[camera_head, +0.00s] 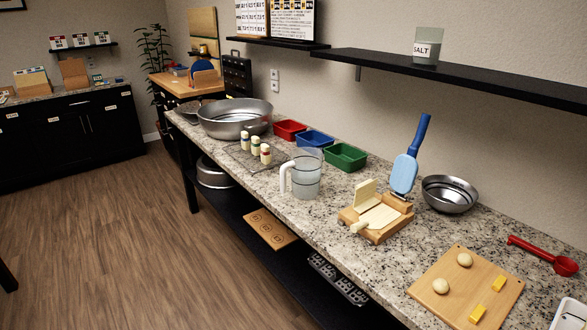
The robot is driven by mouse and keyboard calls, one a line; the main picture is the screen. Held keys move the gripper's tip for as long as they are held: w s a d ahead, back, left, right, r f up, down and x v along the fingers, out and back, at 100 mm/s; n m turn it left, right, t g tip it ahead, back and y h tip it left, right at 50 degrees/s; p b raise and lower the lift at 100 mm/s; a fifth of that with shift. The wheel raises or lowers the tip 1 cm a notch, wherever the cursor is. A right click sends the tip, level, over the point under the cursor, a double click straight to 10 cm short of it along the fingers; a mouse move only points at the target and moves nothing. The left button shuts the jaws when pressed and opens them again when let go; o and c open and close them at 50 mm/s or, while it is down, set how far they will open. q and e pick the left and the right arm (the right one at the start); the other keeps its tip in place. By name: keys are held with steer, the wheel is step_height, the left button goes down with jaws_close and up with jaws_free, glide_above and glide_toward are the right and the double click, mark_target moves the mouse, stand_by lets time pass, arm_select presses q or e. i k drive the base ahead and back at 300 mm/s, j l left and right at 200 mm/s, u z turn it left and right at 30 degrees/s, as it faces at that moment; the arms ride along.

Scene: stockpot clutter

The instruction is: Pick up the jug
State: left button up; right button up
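The jug (306,175) is a clear, see-through jug with a white handle on its left side. It stands upright near the front edge of the speckled granite counter (328,228), about the middle of the view. Nothing is touching it from the front, and its whole near side shows. Neither of my grippers is in the head view.
Several small jars (255,146) stand on a rack left of the jug. Red (290,131), blue (315,140) and green (345,157) bins sit behind it. A wooden press (376,217) stands to its right. A dark wall shelf (450,76) overhangs the counter's back.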

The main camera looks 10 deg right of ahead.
mark_target(306, 164)
steer(key=i+j, duration=0.15)
steer(key=i, duration=0.3)
steer(key=i+j, duration=0.2)
steer(key=i, duration=0.2)
steer(key=i+j, duration=0.15)
steer(key=i, duration=0.3)
steer(key=k+l, duration=0.4)
